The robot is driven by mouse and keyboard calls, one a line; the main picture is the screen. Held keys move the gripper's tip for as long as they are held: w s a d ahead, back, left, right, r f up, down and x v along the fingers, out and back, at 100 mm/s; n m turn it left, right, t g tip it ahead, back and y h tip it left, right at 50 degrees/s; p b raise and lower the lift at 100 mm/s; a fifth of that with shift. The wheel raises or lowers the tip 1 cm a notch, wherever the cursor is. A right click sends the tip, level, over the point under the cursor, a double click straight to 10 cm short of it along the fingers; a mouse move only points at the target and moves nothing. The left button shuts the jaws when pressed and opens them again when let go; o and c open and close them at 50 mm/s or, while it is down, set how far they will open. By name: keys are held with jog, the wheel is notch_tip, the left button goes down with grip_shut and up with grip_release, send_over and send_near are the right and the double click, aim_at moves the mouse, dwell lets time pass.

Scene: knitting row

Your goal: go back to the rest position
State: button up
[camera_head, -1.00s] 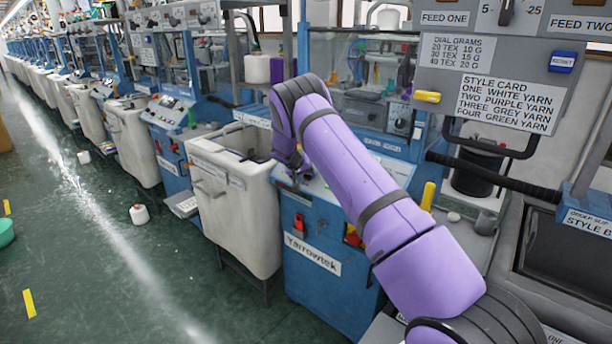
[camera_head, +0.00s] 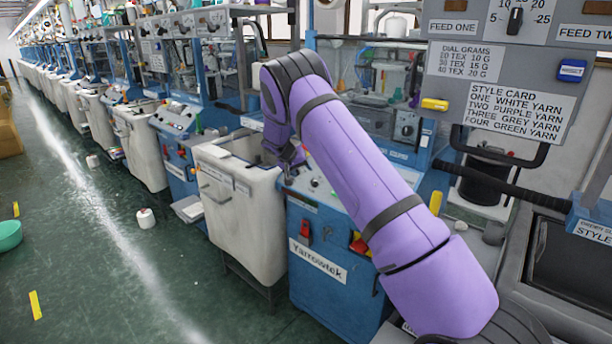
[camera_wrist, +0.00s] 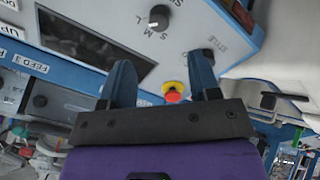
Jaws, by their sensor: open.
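My gripper shows in the wrist view (camera_wrist: 162,80), with its two blue fingers apart and nothing between them. A red and yellow button (camera_wrist: 173,92) on a machine shows just beyond the gap between the fingers; I cannot tell the distance. In the head view my purple arm reaches forward over the blue Yarrowtek machine (camera_head: 322,270), bent down at its far end. The gripper itself is mostly hidden there, beside the machine's top and the white bin.
A white bin (camera_head: 240,225) stands left of the blue machine. A panel with a style card (camera_head: 519,111) stands at the right, above a black handrail (camera_head: 500,178). A white spool (camera_head: 146,218) lies on the green floor, which is largely open at the left.

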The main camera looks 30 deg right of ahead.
jog(key=shift+s+a+r, duration=0.1)
jog(key=shift+a+r, duration=0.25)
dwell(0.3)
jog(key=s+a+r+n+t+y, duration=0.1)
jog(key=s+a+r+y, duration=0.15)
jog(key=s+r, duration=1)
jog(key=s+a+r+y, duration=0.2)
jog(key=s+a+r, duration=0.2)
jog(key=s+r, duration=0.85)
jog(key=s+a+n+y, duration=0.1)
jog(key=s+a, duration=0.2)
jog(key=s, duration=0.7)
jog(key=s+a+r+n+t+y, duration=0.1)
jog(key=s+a, duration=0.2)
jog(key=s, duration=0.8)
jog(key=s+a+r+n+y, duration=0.1)
jog(key=s+a+n, duration=0.1)
jog(key=s, duration=0.8)
jog(key=shift+s+a+r+t, duration=0.2)
jog(key=shift+a+t, duration=0.2)
jog(key=shift+a, duration=0.35)
